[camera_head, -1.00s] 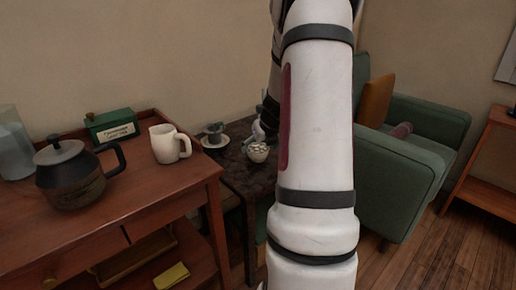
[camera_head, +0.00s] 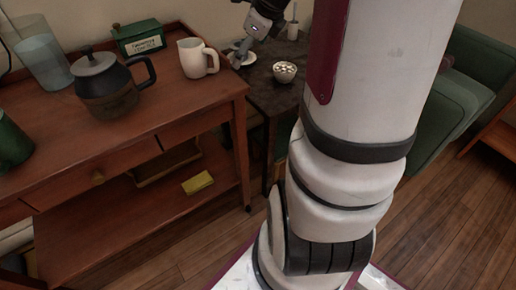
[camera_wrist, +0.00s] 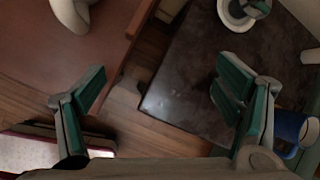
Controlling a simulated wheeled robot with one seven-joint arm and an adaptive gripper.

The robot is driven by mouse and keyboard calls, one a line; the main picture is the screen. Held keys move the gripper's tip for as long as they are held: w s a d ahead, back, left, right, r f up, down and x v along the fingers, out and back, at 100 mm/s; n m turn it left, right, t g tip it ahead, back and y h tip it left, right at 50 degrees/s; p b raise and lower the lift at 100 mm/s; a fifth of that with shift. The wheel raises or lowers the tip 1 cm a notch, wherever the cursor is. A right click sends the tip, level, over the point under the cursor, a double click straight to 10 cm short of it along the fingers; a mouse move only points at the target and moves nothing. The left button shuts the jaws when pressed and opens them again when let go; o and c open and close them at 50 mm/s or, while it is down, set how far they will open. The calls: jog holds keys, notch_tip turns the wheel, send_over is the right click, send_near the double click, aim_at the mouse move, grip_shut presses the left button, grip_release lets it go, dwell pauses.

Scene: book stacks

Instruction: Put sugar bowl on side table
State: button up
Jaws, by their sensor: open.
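The sugar bowl (camera_head: 285,72), a small pale bowl filled with white lumps, stands upright on the dark side table (camera_head: 268,97) in the head view. My gripper (camera_head: 244,48) is to the left of the bowl and apart from it, by the saucer (camera_head: 236,61). In the wrist view my gripper (camera_wrist: 160,95) is open, with nothing between its fingers, above the side table's edge (camera_wrist: 165,105) and the gap beside the wooden cabinet. I cannot clearly make out the bowl in that view.
The wooden cabinet (camera_head: 130,125) at the left carries a cream pitcher (camera_head: 197,59), a dark kettle (camera_head: 105,85), a green box (camera_head: 139,37) and a glass jug (camera_head: 42,60). A white cup (camera_head: 293,31) stands behind the bowl. A green armchair (camera_head: 445,115) is at the right.

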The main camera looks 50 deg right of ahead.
jog(key=s+a+r+n, duration=0.1)
jog(key=a+n, duration=0.2)
jog(key=a, duration=0.1)
jog(key=a+r+n+y, duration=0.1)
jog(key=a+n, duration=0.2)
jog(key=a, duration=0.2)
jog(key=s+a+r+n+g+y, duration=0.1)
jog(key=a+n, duration=0.2)
jog(key=a, duration=0.1)
jog(key=shift+s+a+r, duration=0.3)
jog(key=shift+r, duration=0.05)
jog(key=s+a+r+n+g, duration=0.1)
jog(key=s+a+n+g, duration=0.1)
jog(key=s+a+n, duration=0.6)
jog(key=s+a+n+g+h, duration=0.1)
jog(key=s+a+n, duration=0.5)
jog(key=s+n, duration=0.9)
jog(key=shift+s+f+g, duration=0.25)
jog(key=shift+s+g, duration=0.55)
jog(key=shift+g, duration=0.1)
jog(key=shift+r, duration=0.15)
notch_tip(320, 180, up, 33)
jog(key=t+p, duration=0.4)
jog(key=p, duration=2.7)
jog(key=shift+d+f+n, duration=0.2)
jog(key=shift+d+n, duration=0.1)
jog(key=shift+n, duration=0.1)
